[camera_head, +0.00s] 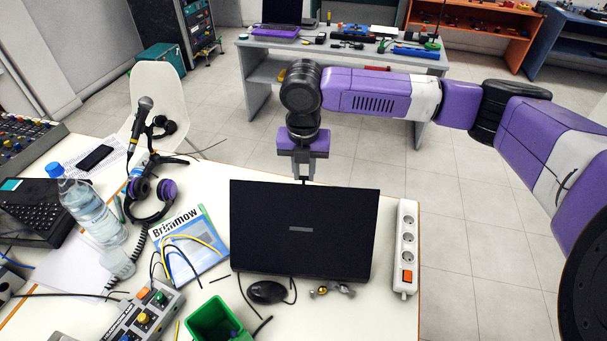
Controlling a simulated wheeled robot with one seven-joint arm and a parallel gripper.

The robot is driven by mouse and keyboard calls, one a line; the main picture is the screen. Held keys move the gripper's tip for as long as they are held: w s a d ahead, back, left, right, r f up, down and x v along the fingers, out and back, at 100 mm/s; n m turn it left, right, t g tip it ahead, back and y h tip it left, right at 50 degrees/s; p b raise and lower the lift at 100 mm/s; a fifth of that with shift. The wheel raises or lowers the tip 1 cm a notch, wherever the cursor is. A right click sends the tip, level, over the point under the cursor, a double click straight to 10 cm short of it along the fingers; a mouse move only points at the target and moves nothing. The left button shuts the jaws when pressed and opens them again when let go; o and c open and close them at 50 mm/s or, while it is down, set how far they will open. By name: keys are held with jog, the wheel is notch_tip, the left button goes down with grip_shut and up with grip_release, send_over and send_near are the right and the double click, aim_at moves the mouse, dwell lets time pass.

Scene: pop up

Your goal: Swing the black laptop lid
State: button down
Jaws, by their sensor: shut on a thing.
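The black laptop (304,229) stands near the far edge of the white table in the head view. The back of its dark lid, with a small grey label, faces the camera and hides the keyboard side. My gripper (303,180) hangs down from my purple arm just beyond the lid's top edge. Its fingers are shut at that top edge, a little left of its middle. The fingertips are partly hidden, so their exact contact with the lid is hard to see.
A white power strip (405,248) lies right of the laptop. A black mouse (267,291) and small metal parts lie in front. A magazine (190,243), headphones (150,200), a microphone (141,118) and a water bottle (87,207) are left. A green box (213,319) stands at the near edge.

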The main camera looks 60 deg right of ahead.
jog(key=w+d+f+b, duration=0.2)
jog(key=d+f, duration=0.1)
jog(key=d, duration=0.1)
jog(key=shift+w+d+f+b, duration=0.15)
jog(key=shift+w+f+b, duration=0.15)
jog(key=shift+f, duration=0.1)
dwell(0.4)
jog(key=w+d+f+b, duration=0.2)
jog(key=d+f+b, duration=0.2)
jog(key=f, duration=0.2)
jog(key=shift+f, duration=0.2)
dwell(0.3)
jog(key=shift+w+b, duration=0.1)
jog(key=shift+b, duration=0.2)
